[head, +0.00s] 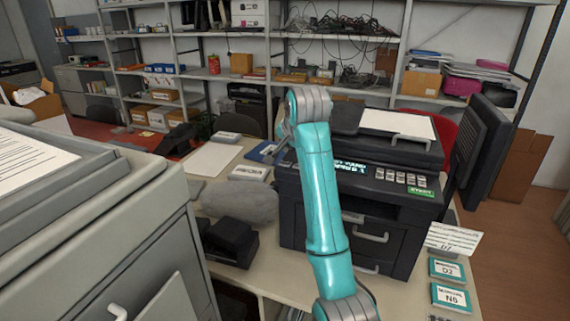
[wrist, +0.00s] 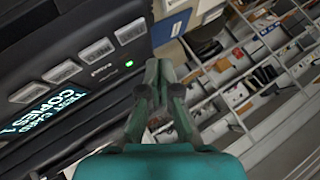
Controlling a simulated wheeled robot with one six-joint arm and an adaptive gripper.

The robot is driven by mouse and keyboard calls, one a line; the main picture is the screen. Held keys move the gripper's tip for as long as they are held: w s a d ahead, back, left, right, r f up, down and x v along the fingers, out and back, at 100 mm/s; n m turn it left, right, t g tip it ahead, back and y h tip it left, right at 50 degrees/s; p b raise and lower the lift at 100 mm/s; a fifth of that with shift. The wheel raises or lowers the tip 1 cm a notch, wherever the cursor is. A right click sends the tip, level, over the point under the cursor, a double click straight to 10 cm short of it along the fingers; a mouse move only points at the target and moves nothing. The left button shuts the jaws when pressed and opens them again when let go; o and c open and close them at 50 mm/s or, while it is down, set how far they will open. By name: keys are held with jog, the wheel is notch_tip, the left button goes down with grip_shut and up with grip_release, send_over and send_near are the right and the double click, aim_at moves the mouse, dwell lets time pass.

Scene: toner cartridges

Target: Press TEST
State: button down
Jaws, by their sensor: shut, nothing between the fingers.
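A dark copier (head: 350,213) stands on the table. Its lit display (head: 347,168) also shows in the wrist view (wrist: 50,115), with text like "TEST CARD" and "COPIES 1". A row of grey keys (head: 391,176) and a green START key (head: 421,192) lie right of the display. In the wrist view several grey keys (wrist: 97,53) run along the panel beside a small green light (wrist: 129,63). I cannot read which key is TEST. My gripper (wrist: 153,72) is shut and empty, its tips beside the panel's edge. In the head view my arm hides part of the copier's front.
A large grey machine (head: 100,230) fills the left foreground. A dark device (head: 231,240) and a grey fuzzy lump (head: 241,201) lie left of the copier. Labelled teal boxes (head: 447,270) lie at its right. Shelves (head: 340,35) line the back wall.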

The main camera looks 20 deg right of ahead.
jog(key=shift+r, duration=1.35)
